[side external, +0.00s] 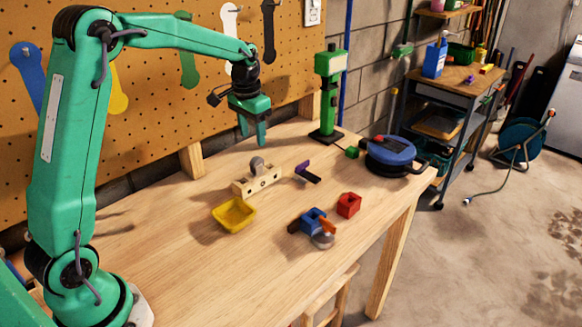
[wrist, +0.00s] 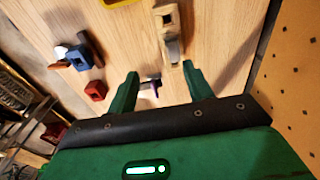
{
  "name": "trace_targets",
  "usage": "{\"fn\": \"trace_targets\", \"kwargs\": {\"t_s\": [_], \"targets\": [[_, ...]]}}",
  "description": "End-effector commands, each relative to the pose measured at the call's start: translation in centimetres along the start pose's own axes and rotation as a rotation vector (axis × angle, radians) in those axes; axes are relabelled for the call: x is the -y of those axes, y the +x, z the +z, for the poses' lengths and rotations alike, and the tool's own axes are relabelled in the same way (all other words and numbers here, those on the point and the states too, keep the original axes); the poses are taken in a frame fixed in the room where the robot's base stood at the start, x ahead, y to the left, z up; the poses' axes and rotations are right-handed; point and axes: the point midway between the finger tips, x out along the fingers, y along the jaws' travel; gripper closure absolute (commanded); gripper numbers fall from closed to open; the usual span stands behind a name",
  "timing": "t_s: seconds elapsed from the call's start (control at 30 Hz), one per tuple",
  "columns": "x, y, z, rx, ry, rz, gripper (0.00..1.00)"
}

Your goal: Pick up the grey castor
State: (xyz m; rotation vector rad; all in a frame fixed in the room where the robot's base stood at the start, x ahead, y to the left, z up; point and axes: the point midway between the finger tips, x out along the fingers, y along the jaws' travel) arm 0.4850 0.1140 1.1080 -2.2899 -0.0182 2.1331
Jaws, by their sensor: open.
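Two grey rounded things show, and I cannot tell for sure which is the castor. One grey piece (side external: 257,163) sits on a pale wooden block with holes (side external: 243,187); in the wrist view it (wrist: 172,50) is near the right finger. My gripper (side external: 253,140) is open and empty above the back of the bench, apart from both. Its two fingers (wrist: 160,72) point down.
A purple and black piece (side external: 307,173) lies right of the wooden block. A red block (side external: 348,205) and yellow tray (side external: 220,221) stand nearer the front. A green post (side external: 328,100) and blue reel (side external: 390,150) are at the right. The left front bench is clear.

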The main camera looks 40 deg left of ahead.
Motion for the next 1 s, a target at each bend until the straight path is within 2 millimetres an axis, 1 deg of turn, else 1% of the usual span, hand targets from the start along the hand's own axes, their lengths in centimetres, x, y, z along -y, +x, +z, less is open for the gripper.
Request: {"fn": "trace_targets", "kwargs": {"t_s": [0.03, 0.1, 0.2, 0.3, 0.4, 0.67, 0.9, 1.0], "targets": [[0.6, 1.1, -0.6, 0.016, -0.002, 0.003, 0.49], [1.2, 2.4, -1.3, 0.032, -0.002, 0.007, 0.49], [2.0, 3.8, -2.0, 0.050, -0.001, 0.011, 0.49], [2.5, 4.8, -2.5, 0.063, -0.001, 0.014, 0.49], [2.8, 5.4, -2.7, 0.070, -0.001, 0.016, 0.49], [2.9, 5.8, -2.7, 0.072, 0.000, 0.017, 0.49], [2.8, 7.6, -2.6, 0.073, 0.000, 0.017, 0.49], [2.8, 8.1, -2.5, 0.072, 0.000, 0.017, 0.49]]}}
